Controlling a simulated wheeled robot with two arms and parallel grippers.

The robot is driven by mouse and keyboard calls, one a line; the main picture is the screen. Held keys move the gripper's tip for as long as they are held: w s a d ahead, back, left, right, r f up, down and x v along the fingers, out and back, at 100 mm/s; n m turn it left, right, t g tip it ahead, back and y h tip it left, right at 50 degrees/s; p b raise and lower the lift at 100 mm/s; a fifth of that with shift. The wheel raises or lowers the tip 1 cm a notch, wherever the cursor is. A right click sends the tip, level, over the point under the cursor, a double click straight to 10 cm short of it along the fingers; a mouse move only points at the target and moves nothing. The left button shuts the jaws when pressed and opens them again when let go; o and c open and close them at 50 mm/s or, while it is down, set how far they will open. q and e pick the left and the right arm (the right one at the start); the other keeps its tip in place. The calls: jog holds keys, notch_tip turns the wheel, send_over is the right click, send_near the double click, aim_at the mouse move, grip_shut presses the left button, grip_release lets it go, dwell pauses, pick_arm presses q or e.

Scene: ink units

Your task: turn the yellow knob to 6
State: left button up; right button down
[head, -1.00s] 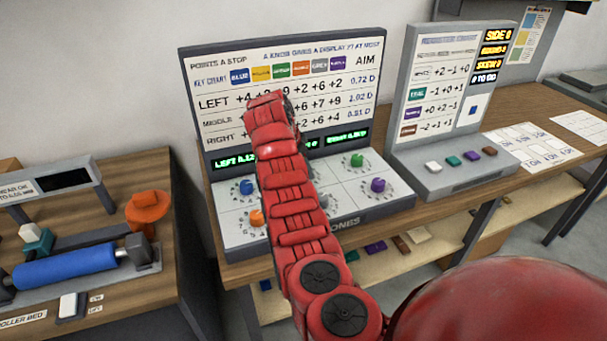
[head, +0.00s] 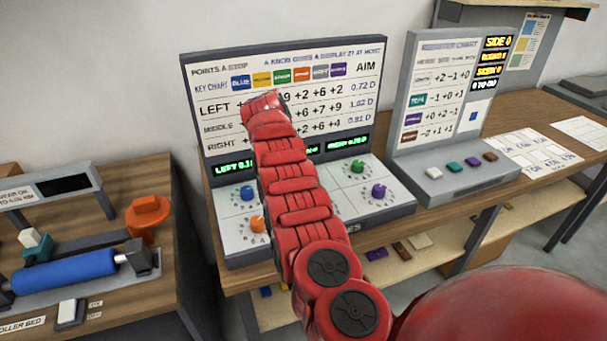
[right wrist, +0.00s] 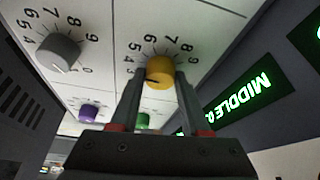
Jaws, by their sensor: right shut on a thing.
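The yellow knob (right wrist: 160,72) is in the right wrist view, on a white panel with printed numbers around it. My right gripper (right wrist: 160,80) has one finger on each side of this knob and is shut on it. A dark pointer line on the knob points left, roughly towards the 3; its exact reading is hard to tell. The 6 is printed above the knob in this view. In the head view my red right arm reaches over the console (head: 375,212) and hides the yellow knob and the gripper. My left gripper is not in view.
A grey knob (right wrist: 58,52) is beside the yellow one; purple (right wrist: 90,112) and green (right wrist: 142,119) knobs lie beyond. A green-lit MIDDLE display (right wrist: 238,102) is close on the right. A second console (head: 455,178) with coloured buttons stands right; a blue roller (head: 65,270) is at left.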

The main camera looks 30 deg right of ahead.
jog(key=shift+c, duration=1.9)
grip_release()
jog(key=v, duration=0.5)
jog(key=shift+a+r+b, duration=0.1)
jog(key=shift+r+b, duration=0.2)
jog(key=shift+r, duration=0.1)
jog(key=p+v, duration=0.7)
jog(key=v, duration=0.4)
jog(key=shift+a+r, duration=0.2)
jog(key=shift+a, duration=0.05)
jog(key=shift+d, duration=0.1)
